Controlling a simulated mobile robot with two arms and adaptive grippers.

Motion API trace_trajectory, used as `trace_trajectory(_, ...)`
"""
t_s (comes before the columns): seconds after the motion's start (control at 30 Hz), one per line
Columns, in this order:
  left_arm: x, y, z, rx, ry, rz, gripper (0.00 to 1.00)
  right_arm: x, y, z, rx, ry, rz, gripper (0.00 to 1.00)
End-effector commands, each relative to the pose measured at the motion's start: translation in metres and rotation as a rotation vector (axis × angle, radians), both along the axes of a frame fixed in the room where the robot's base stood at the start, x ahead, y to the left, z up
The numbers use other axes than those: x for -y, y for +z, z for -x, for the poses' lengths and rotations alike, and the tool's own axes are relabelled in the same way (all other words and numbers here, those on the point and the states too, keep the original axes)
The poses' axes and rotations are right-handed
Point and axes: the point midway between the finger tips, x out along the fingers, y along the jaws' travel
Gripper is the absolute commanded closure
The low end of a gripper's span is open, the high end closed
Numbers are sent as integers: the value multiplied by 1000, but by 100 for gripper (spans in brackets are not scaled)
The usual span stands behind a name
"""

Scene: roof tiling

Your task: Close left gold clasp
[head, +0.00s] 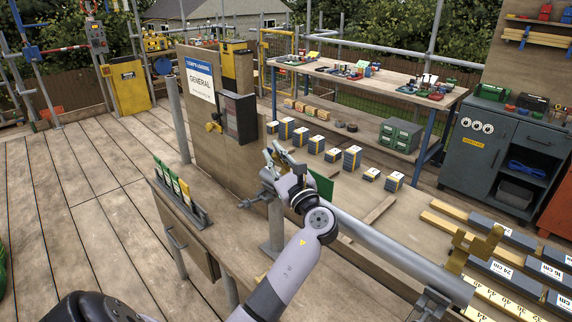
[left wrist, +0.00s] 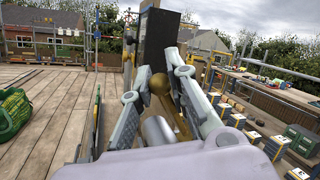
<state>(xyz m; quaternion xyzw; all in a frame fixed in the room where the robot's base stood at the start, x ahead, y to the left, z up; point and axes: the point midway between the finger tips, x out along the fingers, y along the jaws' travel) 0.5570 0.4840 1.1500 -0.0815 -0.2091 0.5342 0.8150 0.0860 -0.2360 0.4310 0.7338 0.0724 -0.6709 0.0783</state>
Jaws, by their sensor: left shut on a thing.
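A grey metal pipe (head: 400,255) runs across the front of the workbench. Near its right end, a gold clasp (head: 472,248) has a part standing up. My left gripper (head: 279,152) is at the pipe's left end, and my wrist covers much of that area in the head view. In the left wrist view, the fingers (left wrist: 165,88) are closed around the rounded gold end of the left clasp (left wrist: 159,84). A gold bar runs down from it beside the grey pipe end (left wrist: 157,131). Whether this clasp is fully down on the pipe cannot be seen. My right gripper is not in view.
A wooden board (head: 203,108) with a dark box (head: 238,117) stands just behind my left gripper. A rack of green and yellow cards (head: 180,190) is to its left. Small stacked blocks (head: 351,158) lie behind the pipe.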

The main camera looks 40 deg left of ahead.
Motion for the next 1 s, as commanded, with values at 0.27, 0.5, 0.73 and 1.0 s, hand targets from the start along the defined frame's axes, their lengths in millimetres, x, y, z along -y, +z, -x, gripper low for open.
trace_trajectory(0.27,-2,-35,26,257,3,21,100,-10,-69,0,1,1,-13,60)
trace_trajectory(0.5,-3,-53,43,469,4,40,100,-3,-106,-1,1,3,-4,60)
trace_trajectory(0.73,-4,-71,53,455,4,40,100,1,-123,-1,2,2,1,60)
trace_trajectory(1.0,-4,-86,58,451,3,40,100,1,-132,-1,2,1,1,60)
